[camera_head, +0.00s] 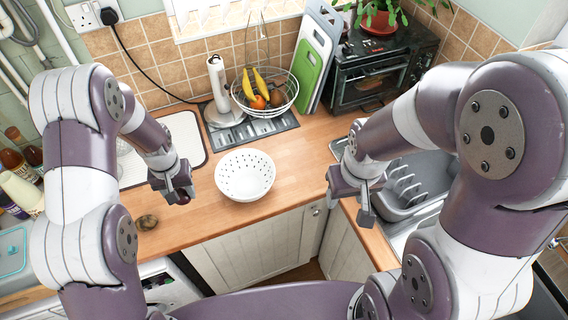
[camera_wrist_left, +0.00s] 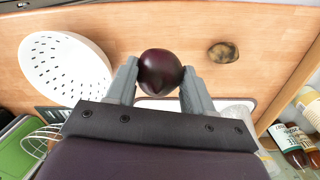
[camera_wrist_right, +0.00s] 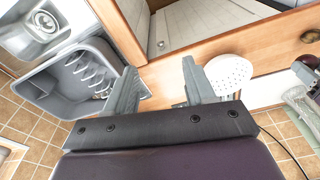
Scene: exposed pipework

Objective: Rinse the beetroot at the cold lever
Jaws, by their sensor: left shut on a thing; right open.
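The dark purple beetroot (camera_wrist_left: 161,72) is between the fingers of my left gripper (camera_wrist_left: 160,82), which is shut on it. In the head view my left gripper (camera_head: 176,190) holds the beetroot (camera_head: 184,197) above the wooden counter, left of the white colander. My right gripper (camera_head: 358,197) is open and empty, above the counter's corner beside the sink area. Its spread fingers show in the right wrist view (camera_wrist_right: 162,90). The metal sink (camera_wrist_right: 38,30) shows at the upper left of the right wrist view. I cannot make out the cold lever in any view.
A white colander (camera_head: 245,175) stands mid-counter. A brown lump (camera_head: 147,222) lies near the front edge. A grey dish rack (camera_head: 412,188) stands at right. A fruit basket (camera_head: 283,92), paper roll (camera_head: 217,80), chopping boards (camera_head: 316,58) and small oven (camera_head: 384,70) line the back.

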